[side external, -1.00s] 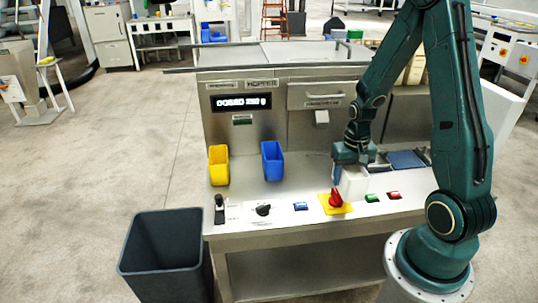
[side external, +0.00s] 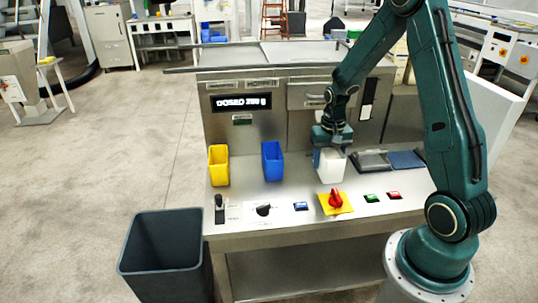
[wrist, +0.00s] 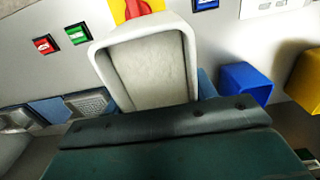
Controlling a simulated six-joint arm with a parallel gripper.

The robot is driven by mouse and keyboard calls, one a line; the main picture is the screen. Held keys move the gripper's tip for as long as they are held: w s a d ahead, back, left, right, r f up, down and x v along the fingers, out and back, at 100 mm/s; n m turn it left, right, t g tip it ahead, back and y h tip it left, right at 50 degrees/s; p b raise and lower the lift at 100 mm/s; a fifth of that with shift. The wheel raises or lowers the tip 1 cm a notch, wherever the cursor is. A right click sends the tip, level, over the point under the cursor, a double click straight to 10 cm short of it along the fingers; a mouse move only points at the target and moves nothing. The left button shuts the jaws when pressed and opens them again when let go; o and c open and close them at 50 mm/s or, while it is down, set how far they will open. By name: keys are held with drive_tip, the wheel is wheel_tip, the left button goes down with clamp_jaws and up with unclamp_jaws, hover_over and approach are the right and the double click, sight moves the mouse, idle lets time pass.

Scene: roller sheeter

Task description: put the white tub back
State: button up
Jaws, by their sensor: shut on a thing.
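The white tub (side external: 331,169) is upright at the back right of the steel worktop, to the right of the blue tub (side external: 272,160). My gripper (side external: 331,146) is above its rear rim and shut on it. In the wrist view the white tub (wrist: 100,62) is seen from above, its inside bare and greyish, with my gripper (wrist: 165,118) along its near rim. The fingertips are largely hidden. I cannot tell whether the tub's base touches the worktop.
A yellow tub (side external: 218,165) stands left of the blue one. A red knob on a yellow plate (side external: 335,202) and several buttons line the front edge. A grey tray (side external: 371,161) and a blue pad (side external: 406,159) lie to the right. A dark bin (side external: 163,255) stands on the floor.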

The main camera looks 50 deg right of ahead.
drive_tip(key=w+r, duration=0.1)
drive_tip(key=w, duration=0.4)
drive_tip(key=w+r, duration=0.2)
drive_tip(key=w, duration=0.3)
drive_tip(key=w+a+r, duration=0.1)
drive_tip(key=w+r, duration=0.1)
drive_tip(key=w, duration=0.3)
drive_tip(key=shift+w+r, duration=0.15)
drive_tip(key=shift+w, duration=0.25)
drive_tip(key=w+a+r, duration=0.6)
drive_tip(key=w, duration=0.4)
drive_tip(key=shift+w+a+r, duration=0.2)
drive_tip(key=shift+a+r, duration=0.1)
drive_tip(key=shift+r, duration=0.05)
wheel_tip(320, 180, down, 16)
drive_tip(key=shift+r, duration=0.15)
drive_tip(key=shift+f, duration=2.15)
